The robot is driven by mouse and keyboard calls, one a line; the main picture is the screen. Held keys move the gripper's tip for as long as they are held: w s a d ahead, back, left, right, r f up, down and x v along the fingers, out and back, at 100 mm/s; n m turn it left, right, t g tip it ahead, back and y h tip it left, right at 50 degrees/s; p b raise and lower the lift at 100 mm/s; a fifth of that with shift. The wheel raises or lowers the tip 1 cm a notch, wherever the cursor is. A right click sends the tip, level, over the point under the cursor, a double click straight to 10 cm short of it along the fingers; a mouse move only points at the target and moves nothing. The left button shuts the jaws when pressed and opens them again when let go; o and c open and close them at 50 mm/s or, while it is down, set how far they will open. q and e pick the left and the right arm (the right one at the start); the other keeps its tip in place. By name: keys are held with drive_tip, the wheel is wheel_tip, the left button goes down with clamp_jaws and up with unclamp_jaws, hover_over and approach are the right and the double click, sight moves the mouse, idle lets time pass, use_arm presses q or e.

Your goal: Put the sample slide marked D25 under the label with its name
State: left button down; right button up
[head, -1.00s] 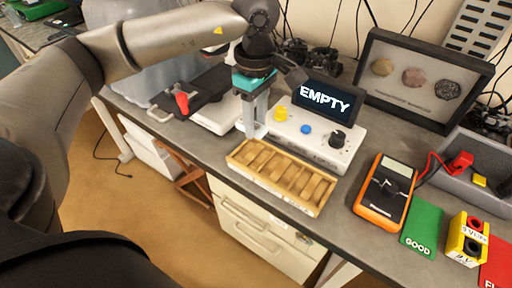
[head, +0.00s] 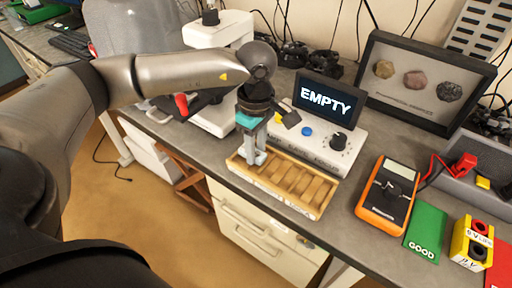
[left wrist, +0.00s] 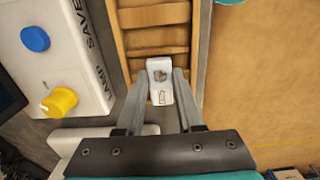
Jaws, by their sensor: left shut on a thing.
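My left gripper (head: 255,160) points down over the left end of the wooden slotted rack (head: 316,211). In the left wrist view the gripper (left wrist: 160,84) is shut on a small pale sample slide (left wrist: 161,93) with a dark specimen picture and a printed mark too small to read. The slide is at the end of the rack (left wrist: 117,40); I cannot tell whether it touches it. The rack has several crosswise slots, and small labels run along its front edge in the head view, unreadable here. My right gripper is not in view.
Behind the rack stands a white device (head: 318,148) with knobs and a screen (head: 326,100) reading "EMPTY". A white microscope (head: 218,35) stands to the left. An orange multimeter (head: 385,197), a green GOOD card (head: 426,232) and a yellow block (head: 468,246) lie to the right.

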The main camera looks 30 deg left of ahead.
use_arm(q)
drive_tip(key=c, duration=0.5)
unclamp_jaws()
drive_tip(key=shift+c, duration=0.2)
drive_tip(key=shift+r+p, duration=0.3)
drive_tip(key=shift+p, duration=0.05)
wheel_tip(320, 180, up, 12)
drive_tip(key=p, duration=0.1)
drive_tip(key=shift+f, duration=0.15)
